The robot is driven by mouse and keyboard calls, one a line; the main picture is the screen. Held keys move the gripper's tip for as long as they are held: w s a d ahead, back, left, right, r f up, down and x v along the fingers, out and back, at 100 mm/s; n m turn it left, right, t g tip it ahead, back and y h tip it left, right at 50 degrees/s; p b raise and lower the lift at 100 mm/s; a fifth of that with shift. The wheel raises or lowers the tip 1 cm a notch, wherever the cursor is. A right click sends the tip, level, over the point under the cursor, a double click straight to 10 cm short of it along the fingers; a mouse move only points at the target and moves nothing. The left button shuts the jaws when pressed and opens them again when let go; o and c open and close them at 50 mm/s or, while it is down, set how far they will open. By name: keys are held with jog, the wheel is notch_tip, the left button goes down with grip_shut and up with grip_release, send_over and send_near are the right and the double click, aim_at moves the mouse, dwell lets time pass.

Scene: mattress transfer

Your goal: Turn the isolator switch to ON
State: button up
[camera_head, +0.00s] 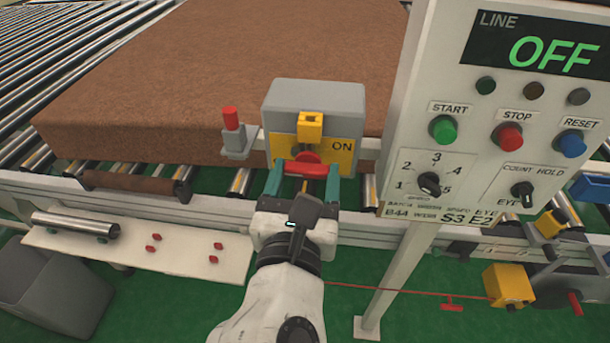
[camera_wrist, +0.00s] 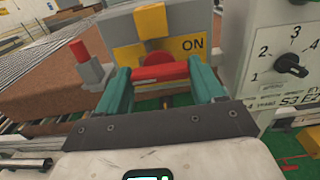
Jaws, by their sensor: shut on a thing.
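The isolator switch is a grey box (camera_head: 345,95) with a yellow front plate (camera_head: 342,163) marked ON at its upper right. A red handle (camera_head: 306,164) sits on the plate below a yellow block (camera_head: 310,126). My gripper (camera_head: 303,180) reaches it from the front, with a teal finger at each end of the handle. In the wrist view the red handle (camera_wrist: 160,70) lies crosswise between the fingers of my gripper (camera_wrist: 162,88), which is shut on it. The lower part of the plate is partly hidden by my gripper.
A control panel (camera_head: 400,150) stands close at the right, its display reading OFF. A red-capped post (camera_head: 231,118) stands just left of the switch. A brown mattress (camera_head: 220,60) lies on rollers behind. Green floor (camera_head: 190,300) shows in front.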

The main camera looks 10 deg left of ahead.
jog(key=c, duration=0.3)
jog(key=shift+m, duration=0.4)
jog(key=m+p, duration=0.1)
jog(key=m, duration=0.2)
jog(key=shift+p, duration=0.3)
jog(key=m, duration=0.4)
jog(key=shift+m, duration=0.3)
jog(key=m, duration=0.4)
jog(key=shift+f+m+b, duration=0.15)
jog(key=shift+m+b, duration=0.15)
jog(key=shift+b, duration=0.1)
jog(key=m+b, duration=0.1)
jog(key=m, duration=0.3)
jog(key=shift+m+b, duration=0.3)
jog(key=shift+m, duration=0.1)
